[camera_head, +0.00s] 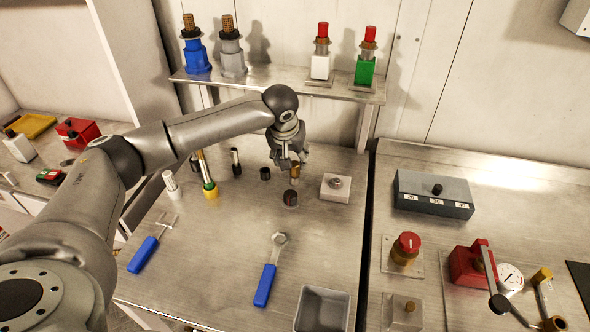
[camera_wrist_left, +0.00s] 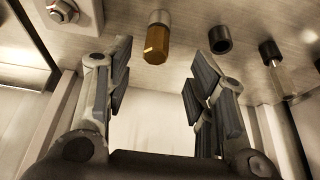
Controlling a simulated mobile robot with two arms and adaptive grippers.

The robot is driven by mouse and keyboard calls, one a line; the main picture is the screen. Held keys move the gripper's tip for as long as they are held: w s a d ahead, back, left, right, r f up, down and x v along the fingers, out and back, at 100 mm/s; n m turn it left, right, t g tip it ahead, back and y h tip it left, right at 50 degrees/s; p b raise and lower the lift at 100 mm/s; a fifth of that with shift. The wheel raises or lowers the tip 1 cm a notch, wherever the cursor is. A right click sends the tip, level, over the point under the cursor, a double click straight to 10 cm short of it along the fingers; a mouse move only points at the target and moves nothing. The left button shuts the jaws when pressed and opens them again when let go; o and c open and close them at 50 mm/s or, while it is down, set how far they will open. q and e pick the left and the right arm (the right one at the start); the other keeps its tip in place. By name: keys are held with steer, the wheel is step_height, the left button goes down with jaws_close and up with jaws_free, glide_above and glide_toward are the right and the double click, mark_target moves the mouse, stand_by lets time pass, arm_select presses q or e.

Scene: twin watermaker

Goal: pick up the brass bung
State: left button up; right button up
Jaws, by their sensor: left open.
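The brass bung (camera_head: 294,173) is a small upright brass-coloured cylinder on the left bench, just below my left gripper (camera_head: 290,163) in the head view. In the left wrist view the brass bung (camera_wrist_left: 155,44) shows a brass part and a grey part. It lies ahead of the gap between the two spread fingers of my left gripper (camera_wrist_left: 160,82), a little left of centre. The fingers are open and hold nothing. I see no contact with the bung. My right gripper is not in view.
Dark short cylinders (camera_head: 265,173) (camera_head: 290,198) stand close to the bung. A pale block with a nut (camera_head: 336,187) is to its right. Taller tubes (camera_head: 209,185) stand left. Blue-handled tools (camera_head: 265,284) and a grey bin (camera_head: 322,310) lie nearer. A shelf (camera_head: 270,80) crosses behind.

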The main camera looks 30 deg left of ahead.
mark_target(294, 166)
arm_select(q)
steer(key=x, duration=0.2)
steer(key=p+x, duration=0.1)
steer(key=x, duration=0.2)
steer(key=shift+d+f+p, duration=0.25)
steer(key=shift+f+p, duration=0.15)
steer(key=shift+w+f, duration=0.15)
steer(key=shift+f, duration=0.3)
steer(key=c, duration=1.1)
steer(key=shift+o, duration=0.2)
steer(key=shift+r, duration=0.15)
